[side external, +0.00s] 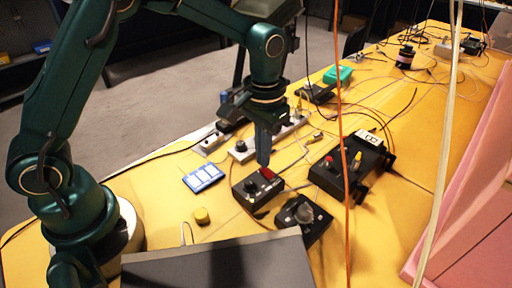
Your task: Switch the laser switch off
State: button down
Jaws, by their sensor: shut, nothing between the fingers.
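My gripper (263,162) points down, shut and empty, over the middle of the yellow table. Its tip is just above or behind a small black box (244,199) with a red display and a dark knob; I cannot tell whether they touch. To the right is a larger black box (326,182) with a red knob, a yellow-topped part and a white panel on its far end. In front is another black box (315,232) with a grey round knob. I cannot tell which of these carries the laser switch, or its position.
A white power strip (212,143) lies behind my gripper. A blue-and-white panel (203,178) and a yellow cylinder (201,216) lie left. A dark slab (220,265) stands in front. An orange cable (342,130) and pale strip (442,150) hang across the view. Pink foam (475,225) stands right.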

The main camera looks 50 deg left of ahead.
jog(key=shift+f, duration=0.75)
dwell(0.3)
jog(key=shift+r, duration=3.55)
jog(key=s+a+r+t, duration=0.35)
jog(key=s+r, duration=0.35)
jog(key=r, duration=0.3)
jog(key=s+a+f+t, duration=0.1)
jog(key=s+f+t, duration=0.1)
jog(key=s+f, duration=0.3)
jog(key=s, duration=0.3)
jog(key=shift+s, duration=0.4)
jog(key=shift+a+f, duration=0.1)
